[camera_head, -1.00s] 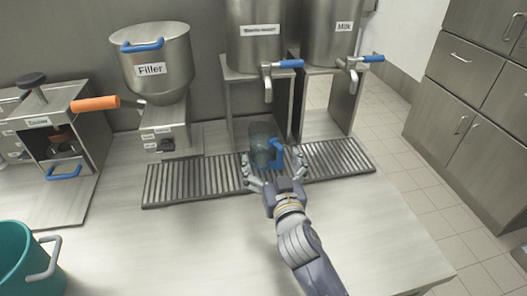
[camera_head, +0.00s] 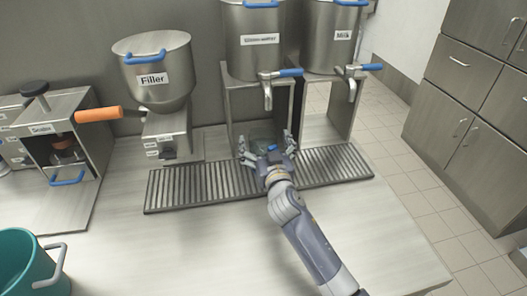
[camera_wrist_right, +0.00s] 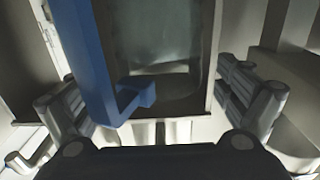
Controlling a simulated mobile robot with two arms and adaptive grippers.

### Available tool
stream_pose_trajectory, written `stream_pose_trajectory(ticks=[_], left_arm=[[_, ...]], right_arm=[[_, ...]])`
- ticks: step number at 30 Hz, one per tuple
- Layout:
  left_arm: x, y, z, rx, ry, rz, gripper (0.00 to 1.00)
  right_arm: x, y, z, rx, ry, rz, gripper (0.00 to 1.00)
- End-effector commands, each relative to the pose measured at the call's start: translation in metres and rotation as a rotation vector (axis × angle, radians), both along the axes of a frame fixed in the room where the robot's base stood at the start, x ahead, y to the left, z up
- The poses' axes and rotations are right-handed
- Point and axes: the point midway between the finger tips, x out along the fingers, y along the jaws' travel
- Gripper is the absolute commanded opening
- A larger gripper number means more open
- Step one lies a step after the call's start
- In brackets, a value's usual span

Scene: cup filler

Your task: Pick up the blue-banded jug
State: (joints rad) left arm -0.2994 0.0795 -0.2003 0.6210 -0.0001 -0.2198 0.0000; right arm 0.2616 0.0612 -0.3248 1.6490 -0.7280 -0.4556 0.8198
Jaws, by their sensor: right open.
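The jug (camera_head: 262,131) is clear with blue on it and stands at the drip grate under the middle tap, largely hidden behind my right gripper (camera_head: 265,142). In the right wrist view the clear jug body (camera_wrist_right: 165,45) and its blue handle (camera_wrist_right: 92,60) fill the middle. My right gripper (camera_wrist_right: 155,100) is open, with one finger on each side of the jug. I cannot tell whether the fingers touch it. My left gripper is not in view.
A slatted drip grate (camera_head: 200,187) runs along the counter. Behind it stand a filler hopper (camera_head: 152,78), a middle steel tank (camera_head: 258,40) and a milk tank (camera_head: 333,42) with blue-handled taps. A teal bucket (camera_head: 25,262) is at lower left. The front counter is clear.

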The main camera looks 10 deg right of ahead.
Motion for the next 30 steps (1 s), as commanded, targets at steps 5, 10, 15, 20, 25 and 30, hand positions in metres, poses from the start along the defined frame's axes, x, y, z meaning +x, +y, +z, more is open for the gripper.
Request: stream_pose_trajectory(ticks=[5, 10, 15, 20, 25, 30], left_arm=[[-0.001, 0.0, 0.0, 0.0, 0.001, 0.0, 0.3], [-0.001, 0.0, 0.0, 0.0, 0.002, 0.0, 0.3], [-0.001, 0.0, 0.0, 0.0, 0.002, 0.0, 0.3], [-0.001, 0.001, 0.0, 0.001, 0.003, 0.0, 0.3], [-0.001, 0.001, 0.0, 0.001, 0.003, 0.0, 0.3], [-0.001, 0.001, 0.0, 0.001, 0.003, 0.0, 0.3]], right_arm=[[0.001, 0.0, -0.001, 0.001, 0.001, 0.0, 0.94], [0.001, 0.0, -0.001, 0.0, 0.001, 0.0, 0.71], [0.001, 0.0, -0.001, 0.0, 0.001, 0.0, 0.33], [0.001, 0.001, 0.002, 0.001, -0.004, 0.001, 0.05], [0.001, 0.001, 0.002, 0.001, -0.004, 0.001, 0.05], [0.001, 0.001, 0.01, 0.001, -0.006, 0.001, 0.05]])
